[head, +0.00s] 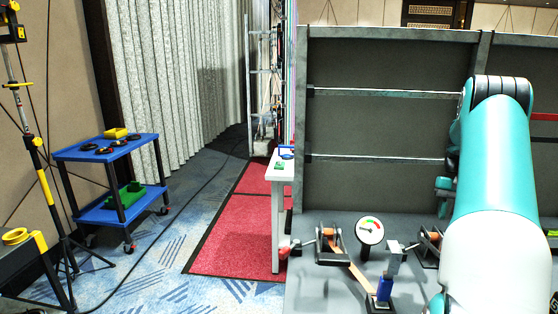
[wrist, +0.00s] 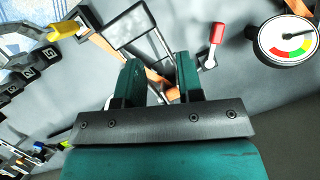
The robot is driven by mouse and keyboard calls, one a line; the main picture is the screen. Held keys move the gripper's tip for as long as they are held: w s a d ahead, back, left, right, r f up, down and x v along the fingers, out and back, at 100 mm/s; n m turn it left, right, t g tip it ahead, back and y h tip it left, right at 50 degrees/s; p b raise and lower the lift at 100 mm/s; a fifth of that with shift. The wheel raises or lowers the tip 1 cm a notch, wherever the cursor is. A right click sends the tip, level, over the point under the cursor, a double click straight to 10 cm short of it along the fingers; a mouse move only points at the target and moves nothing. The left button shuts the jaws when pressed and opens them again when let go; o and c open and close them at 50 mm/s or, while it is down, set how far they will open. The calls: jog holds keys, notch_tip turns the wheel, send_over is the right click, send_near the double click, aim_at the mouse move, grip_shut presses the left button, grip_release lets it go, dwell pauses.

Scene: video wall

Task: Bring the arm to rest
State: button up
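My gripper (wrist: 157,70) shows in the wrist view as two teal fingers with a clear gap between them. Nothing is held in the gap. It hangs over the grey surface, with a metal-framed mechanism beyond the fingertips. My teal and white arm (head: 495,170) rises at the right of the head view, bent at its dark top joint, in front of the grey panel (head: 385,125). The gripper's fingers cannot be made out in the head view.
A dial gauge (head: 370,231) stands on the grey surface; it also shows in the wrist view (wrist: 287,40). A red-handled lever (wrist: 215,38) is right of the fingers. A blue cart (head: 105,148) and white table (head: 281,165) stand left. The red carpet (head: 235,245) is clear.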

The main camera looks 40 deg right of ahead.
jog(key=w+a+r+n+h, duration=0.1)
jog(key=w+a+r+n, duration=0.15)
jog(key=w+a, duration=0.4)
jog(key=w+a+r+n+h, duration=0.1)
jog(key=w+a+r+n, duration=0.15)
jog(key=w+a, duration=0.35)
jog(key=w+a+r+n+t, duration=0.1)
jog(key=w+a+r+n, duration=0.1)
jog(key=a, duration=0.7)
jog(key=w+a+r+n, duration=0.2)
jog(key=a+r+n, duration=0.1)
jog(key=a, duration=0.7)
jog(key=s+a+r+n+t, duration=0.1)
jog(key=s+a+r+n, duration=0.15)
jog(key=a, duration=0.95)
jog(key=s+a+n+y, duration=0.2)
jog(key=s+a+n, duration=0.4)
jog(key=s+a, duration=1)
jog(key=shift+s+a+f+n+y, duration=0.15)
jog(key=shift+a+f+n+y, duration=0.15)
jog(key=shift+a+n, duration=0.1)
